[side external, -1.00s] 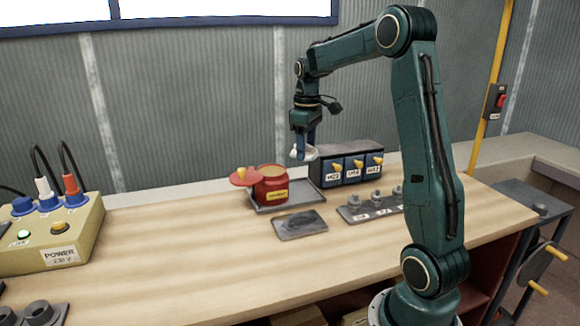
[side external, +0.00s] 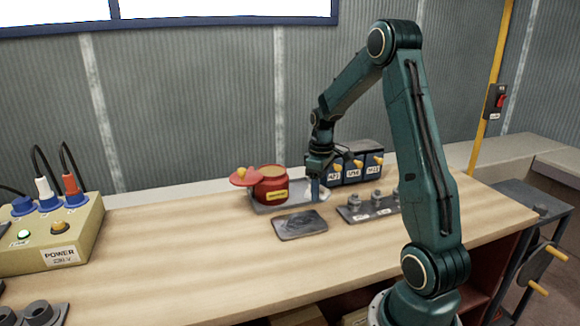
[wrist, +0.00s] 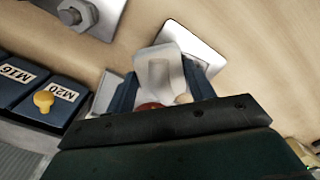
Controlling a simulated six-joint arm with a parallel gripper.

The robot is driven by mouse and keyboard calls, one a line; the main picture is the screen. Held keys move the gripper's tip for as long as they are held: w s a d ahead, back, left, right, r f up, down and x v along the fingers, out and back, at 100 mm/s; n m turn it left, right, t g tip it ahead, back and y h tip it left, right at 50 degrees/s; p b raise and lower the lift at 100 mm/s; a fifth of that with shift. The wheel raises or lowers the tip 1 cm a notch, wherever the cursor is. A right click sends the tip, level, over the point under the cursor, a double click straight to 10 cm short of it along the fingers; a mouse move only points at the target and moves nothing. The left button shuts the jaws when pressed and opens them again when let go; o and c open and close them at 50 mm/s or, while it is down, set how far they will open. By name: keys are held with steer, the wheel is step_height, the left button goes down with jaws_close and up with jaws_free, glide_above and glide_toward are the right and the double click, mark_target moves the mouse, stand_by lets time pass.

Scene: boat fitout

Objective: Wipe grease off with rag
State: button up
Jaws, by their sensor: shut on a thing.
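My gripper (side external: 316,195) is shut on a white rag (wrist: 158,70), which hangs between its two blue fingers in the wrist view. In the side view only a little pale cloth shows beside the fingers. The gripper is low over the bench, just behind and right of a flat grey plate (side external: 300,225) with a dark smear on it. In the wrist view the plate (wrist: 206,44) is beyond the rag and partly hidden by it. The rag appears apart from the plate.
An open red pot (side external: 271,186) stands on a grey tray (side external: 262,208) left of my gripper. Blue labelled bins (side external: 352,176) are behind right; a rack of bolts (side external: 356,215) is right. A power box (side external: 60,240) stands far left. The front bench is clear.

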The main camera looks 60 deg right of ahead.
mark_target(319, 219)
steer(key=shift+f, duration=0.1)
steer(key=shift+f, duration=3.7)
steer(key=shift+w+a+f, duration=0.25)
steer(key=shift+w+a, duration=0.2)
steer(key=shift+w, duration=0.05)
steer(key=shift+c, duration=0.3)
steer(key=shift+w+a, duration=3.5)
steer(key=shift+s+d, duration=3.85)
steer(key=shift+s, duration=0.05)
steer(key=shift+s+d+r, duration=0.15)
steer(key=shift+d, duration=0.05)
steer(key=shift+a+r, duration=0.1)
steer(key=shift+r, duration=3.85)
